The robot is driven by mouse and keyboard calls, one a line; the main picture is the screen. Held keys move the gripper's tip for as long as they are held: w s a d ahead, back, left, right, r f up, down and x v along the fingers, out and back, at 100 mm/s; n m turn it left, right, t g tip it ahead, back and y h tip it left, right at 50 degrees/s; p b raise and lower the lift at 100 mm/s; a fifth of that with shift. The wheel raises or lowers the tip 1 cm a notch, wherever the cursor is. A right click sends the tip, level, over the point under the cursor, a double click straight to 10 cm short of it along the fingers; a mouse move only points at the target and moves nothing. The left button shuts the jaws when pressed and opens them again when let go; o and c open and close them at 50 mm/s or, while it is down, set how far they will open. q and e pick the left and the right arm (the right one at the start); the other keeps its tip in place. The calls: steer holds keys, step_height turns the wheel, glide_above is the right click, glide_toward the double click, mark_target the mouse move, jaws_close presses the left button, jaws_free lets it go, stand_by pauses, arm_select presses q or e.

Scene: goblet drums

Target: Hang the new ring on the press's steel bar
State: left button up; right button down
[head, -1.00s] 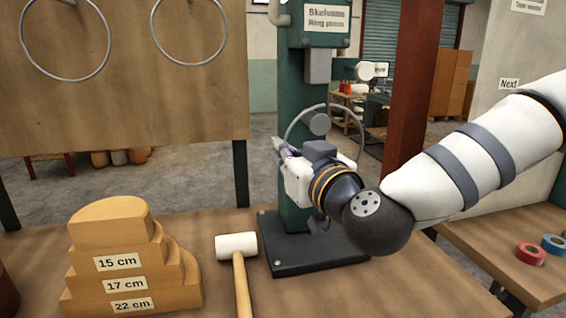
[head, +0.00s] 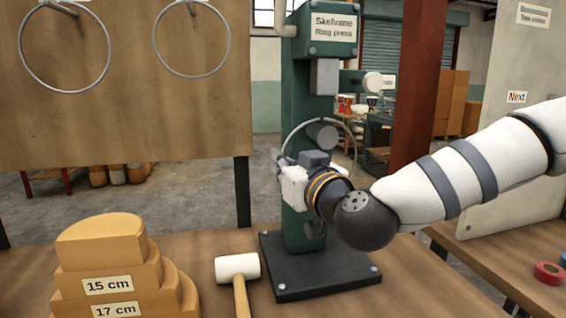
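The green ring press (head: 300,100) stands on a black base plate at the middle of the table. Its short grey steel bar (head: 322,135) points toward me. A thin steel ring (head: 352,133) shows as an arc around the bar's end, with its top above the bar; I cannot tell whether the bar passes through it or lies behind it. My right gripper (head: 279,162) is at the ring's lower left and appears shut on it. The fingers are partly hidden by the gripper body, and the ring's lower part is hidden by my arm. My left gripper is not in view.
Two larger rings (head: 228,46) hang on a wooden board at the left. A stepped wooden block (head: 100,245) with size labels and a white-headed mallet (head: 237,267) lie in front. A pale-ended lever (head: 373,82) juts from the press above the bar. Tape rolls (head: 548,273) sit at the right.

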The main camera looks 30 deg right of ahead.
steer(key=c, duration=1.7)
jaws_free()
